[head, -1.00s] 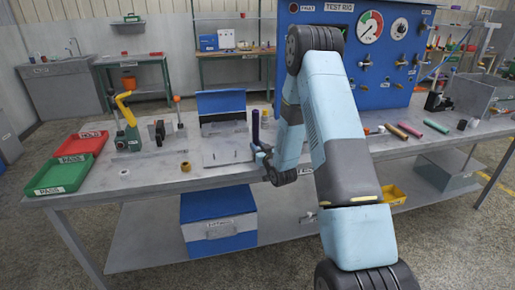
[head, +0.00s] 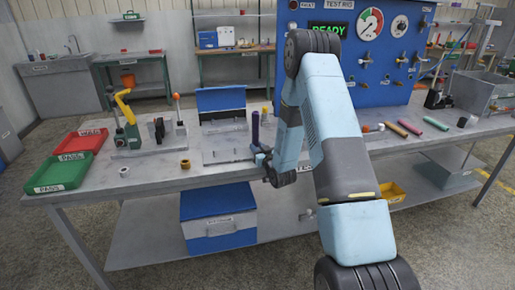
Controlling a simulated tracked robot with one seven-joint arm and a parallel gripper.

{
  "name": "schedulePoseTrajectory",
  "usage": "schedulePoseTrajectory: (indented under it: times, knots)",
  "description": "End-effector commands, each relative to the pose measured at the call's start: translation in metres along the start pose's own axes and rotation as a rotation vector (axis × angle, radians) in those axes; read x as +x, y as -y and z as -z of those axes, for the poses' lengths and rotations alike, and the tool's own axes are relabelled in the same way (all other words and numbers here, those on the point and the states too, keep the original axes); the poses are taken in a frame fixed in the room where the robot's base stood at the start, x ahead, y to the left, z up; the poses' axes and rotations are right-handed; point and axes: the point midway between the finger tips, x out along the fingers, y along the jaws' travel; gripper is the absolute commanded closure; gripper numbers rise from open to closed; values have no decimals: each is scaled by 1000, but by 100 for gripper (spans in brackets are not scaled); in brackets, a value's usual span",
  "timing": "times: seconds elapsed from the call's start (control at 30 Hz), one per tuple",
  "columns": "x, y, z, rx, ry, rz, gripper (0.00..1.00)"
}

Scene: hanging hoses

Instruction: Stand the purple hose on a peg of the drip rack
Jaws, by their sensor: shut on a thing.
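My gripper (head: 261,159) is at the hose's lower end, beside the rack's right edge, and is shut on the hose. The fingers are small and partly hidden by my wrist. The hose's bottom end is hidden, so I cannot tell whether it is on a peg.
A brown ring (head: 185,164) and a white ring (head: 124,171) lie left. The blue test rig (head: 375,75) and several coloured hoses are right. Green (head: 62,174) and red trays stand far left.

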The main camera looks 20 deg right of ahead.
Motion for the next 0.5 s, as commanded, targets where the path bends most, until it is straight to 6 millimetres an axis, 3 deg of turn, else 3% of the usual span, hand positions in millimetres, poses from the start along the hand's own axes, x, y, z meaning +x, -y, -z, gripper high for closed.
schedulePoseTrajectory:
  times: [0.5]
  knots:
    - [0,0,-11,0,0,0,100]
